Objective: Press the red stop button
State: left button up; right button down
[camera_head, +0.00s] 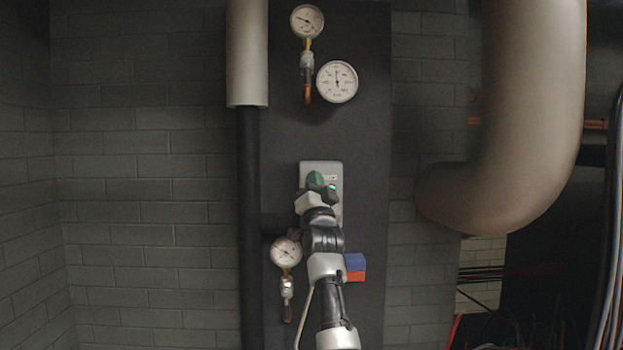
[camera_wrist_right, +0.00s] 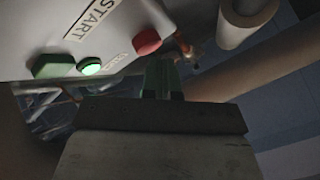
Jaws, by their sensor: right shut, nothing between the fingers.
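The grey control box (camera_head: 335,168) is mounted on the dark wall panel; its face also shows in the right wrist view (camera_wrist_right: 140,15). There the red stop button (camera_wrist_right: 147,41) sits on the box near a partly readable label. A green button (camera_wrist_right: 52,65) and a lit green lamp (camera_wrist_right: 91,67) are beside the START label. My right gripper (camera_wrist_right: 163,76) is shut and empty, with its green fingertips near the red button; contact cannot be told. In the head view my right gripper (camera_head: 319,181) covers much of the box, and the red button is hidden. My left gripper is not in view.
Two gauges (camera_head: 307,21) (camera_head: 337,81) hang above the box and another gauge (camera_head: 286,251) is below left. A vertical pipe (camera_head: 248,55) runs left of the box. A large bent pipe (camera_head: 530,110) is on the right. A blue and red block (camera_head: 355,266) is below the box.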

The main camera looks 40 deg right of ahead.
jog(key=shift+w+d, duration=0.2)
jog(key=shift+w, duration=0.05)
dwell(0.7)
jog(key=shift+s+a, duration=0.5)
jog(key=shift+s, duration=0.05)
dwell(0.4)
jog(key=s+a+b, duration=0.2)
jog(key=s+a, duration=0.1)
jog(key=shift+s+a, duration=0.1)
jog(key=shift+s, duration=0.3)
jog(key=shift+r, duration=0.1)
dwell(0.7)
